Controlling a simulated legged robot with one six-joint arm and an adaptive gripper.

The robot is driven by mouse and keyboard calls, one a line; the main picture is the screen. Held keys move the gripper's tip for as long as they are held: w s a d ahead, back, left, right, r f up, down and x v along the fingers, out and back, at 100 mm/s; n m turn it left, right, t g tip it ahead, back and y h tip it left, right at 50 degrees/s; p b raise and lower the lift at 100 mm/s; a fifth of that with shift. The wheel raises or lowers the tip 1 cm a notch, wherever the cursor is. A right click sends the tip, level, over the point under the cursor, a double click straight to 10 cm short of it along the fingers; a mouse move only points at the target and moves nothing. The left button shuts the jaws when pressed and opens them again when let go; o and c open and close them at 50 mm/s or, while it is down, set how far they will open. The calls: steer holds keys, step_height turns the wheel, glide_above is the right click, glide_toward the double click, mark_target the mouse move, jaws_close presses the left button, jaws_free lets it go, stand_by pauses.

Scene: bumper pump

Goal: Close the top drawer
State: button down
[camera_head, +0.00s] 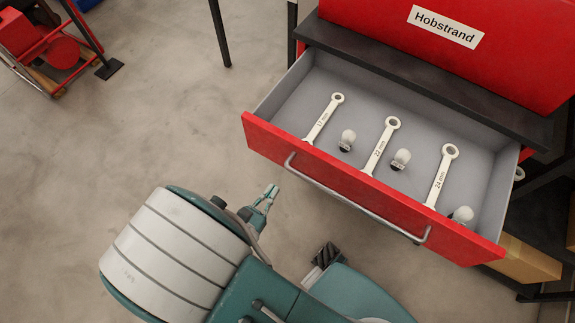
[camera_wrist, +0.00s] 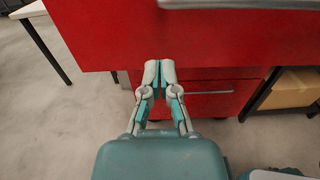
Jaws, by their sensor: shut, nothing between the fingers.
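The top drawer (camera_head: 386,208) of a red cabinet stands pulled out, with a red front, a grey inside and a long metal handle (camera_head: 357,203). Wrenches and small white-topped pieces lie in it. My gripper (camera_head: 271,191) is shut and empty, just off the left part of the drawer front in the head view. In the wrist view my gripper (camera_wrist: 159,72) points at the red drawer front (camera_wrist: 120,38), and the handle (camera_wrist: 240,4) runs along the top edge. I cannot tell whether the fingertips touch the front.
The cabinet's black top edge (camera_head: 420,80) and a red panel labelled Hobstrand (camera_head: 446,26) rise behind the drawer. A lower closed drawer (camera_wrist: 205,95) shows below it. Cardboard boxes (camera_head: 528,261) sit on a shelf at right. A red cart (camera_head: 45,45) stands far left.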

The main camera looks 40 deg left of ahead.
steer(key=x, duration=0.7)
steer(key=shift+w, duration=0.1)
steer(key=shift+w, duration=0.15)
